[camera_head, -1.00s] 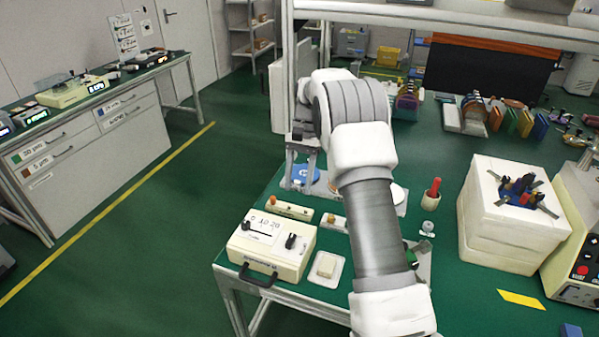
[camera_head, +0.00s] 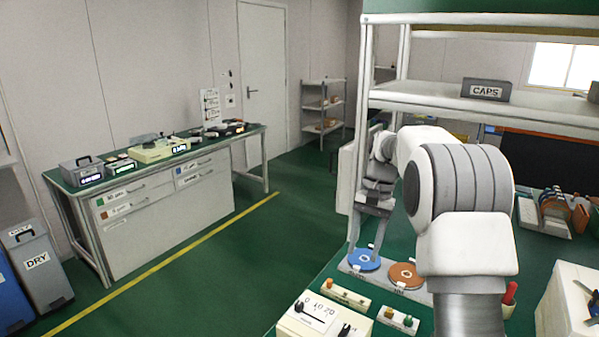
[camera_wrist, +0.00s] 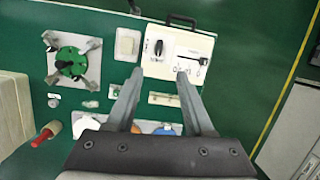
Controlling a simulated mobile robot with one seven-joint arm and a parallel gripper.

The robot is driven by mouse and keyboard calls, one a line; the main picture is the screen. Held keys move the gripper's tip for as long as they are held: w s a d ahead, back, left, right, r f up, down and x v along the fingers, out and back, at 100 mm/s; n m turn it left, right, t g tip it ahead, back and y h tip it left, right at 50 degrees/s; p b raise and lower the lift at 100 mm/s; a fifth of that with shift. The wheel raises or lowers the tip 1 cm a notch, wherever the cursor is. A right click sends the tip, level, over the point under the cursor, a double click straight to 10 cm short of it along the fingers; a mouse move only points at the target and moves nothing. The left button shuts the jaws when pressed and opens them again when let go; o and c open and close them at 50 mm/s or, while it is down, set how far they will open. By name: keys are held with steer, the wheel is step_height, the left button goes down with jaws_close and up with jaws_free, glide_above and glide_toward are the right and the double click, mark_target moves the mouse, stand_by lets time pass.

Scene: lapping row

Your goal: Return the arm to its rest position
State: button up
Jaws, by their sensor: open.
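My arm reaches out over the green worktable in the head view, bent at a large grey-banded joint. My gripper (camera_head: 367,238) points down above the table's left edge, close to a blue disc (camera_head: 364,261). In the wrist view my gripper (camera_wrist: 159,78) has its two fingers well apart with nothing between them. The fingers show over the table near a cream control box (camera_wrist: 182,50). Whether the fingertips touch anything cannot be told, but no object is held.
A brown disc (camera_head: 406,275) lies right of the blue one. A shelf frame (camera_head: 440,96) with a CAPS box (camera_head: 486,90) stands behind and above my arm. The wrist view shows a green round fixture (camera_wrist: 72,64) and a red-handled item (camera_wrist: 42,137). The aisle floor (camera_head: 235,270) at left is clear.

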steer(key=s+a+r+n+t+h, duration=0.1)
steer(key=s+r+n+t, duration=0.1)
steer(key=s+r, duration=0.5)
steer(key=s+a+r+n+t, duration=0.15)
steer(key=s+r, duration=0.25)
steer(key=s, duration=0.5)
steer(key=s+f+n+t+h, duration=0.1)
steer(key=s+f+n+t, duration=0.1)
steer(key=s, duration=1.2)
steer(key=shift+a+f+t, duration=0.35)
steer(key=shift+f+t, duration=0.3)
steer(key=shift+t, duration=0.5)
steer(key=shift+n, duration=0.25)
